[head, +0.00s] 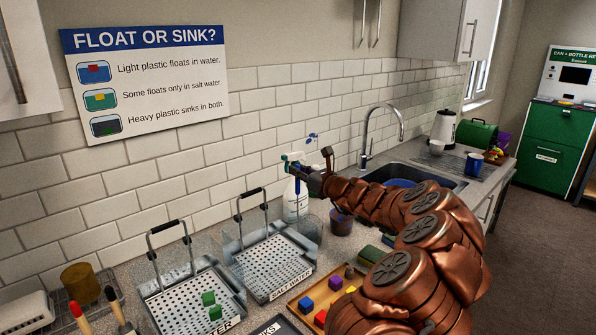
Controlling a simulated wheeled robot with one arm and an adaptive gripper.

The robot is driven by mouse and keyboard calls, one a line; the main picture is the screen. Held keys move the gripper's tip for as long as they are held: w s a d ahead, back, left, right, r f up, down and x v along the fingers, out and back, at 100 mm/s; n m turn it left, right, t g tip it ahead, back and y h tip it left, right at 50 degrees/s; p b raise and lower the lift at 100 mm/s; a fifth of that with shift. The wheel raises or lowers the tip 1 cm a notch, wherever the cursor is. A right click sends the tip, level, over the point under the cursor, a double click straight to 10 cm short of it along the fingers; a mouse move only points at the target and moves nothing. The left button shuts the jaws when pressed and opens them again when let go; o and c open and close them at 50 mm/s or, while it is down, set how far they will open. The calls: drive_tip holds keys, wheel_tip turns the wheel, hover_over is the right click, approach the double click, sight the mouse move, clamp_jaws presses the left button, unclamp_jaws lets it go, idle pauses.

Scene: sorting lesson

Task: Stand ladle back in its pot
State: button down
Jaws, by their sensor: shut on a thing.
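My gripper (304,171) is in the middle of the view, above the counter and in front of a white spray bottle (291,209). It is shut on a slim blue thing that looks like the ladle (297,192). A blue part shows above the fingers and a blue strip hangs below them, nearly upright. The fingers hide the part between. A small dark brown pot (341,226) stands on the counter, below and right of the gripper. My arm is close to it, and its inside is hard to see. The ladle is apart from this pot.
Two clear tanks with perforated trays (272,268) (193,304) stand left. A wooden tray (293,306) with coloured blocks lies in front. The sink (437,177) and tap (366,140) are behind my arm. A kettle (443,126) and a blue cup (474,163) stand farther right.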

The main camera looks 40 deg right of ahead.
drive_tip(key=shift+f, duration=0.35)
drive_tip(key=c, duration=1.1)
unclamp_jaws()
drive_tip(key=shift+c, duration=0.2)
drive_tip(key=shift+r, duration=0.1)
drive_tip(key=shift+r, duration=0.3)
drive_tip(key=s+b, duration=0.2)
drive_tip(key=s, duration=1)
drive_tip(key=shift+a+r, duration=0.2)
drive_tip(key=shift+r, duration=0.05)
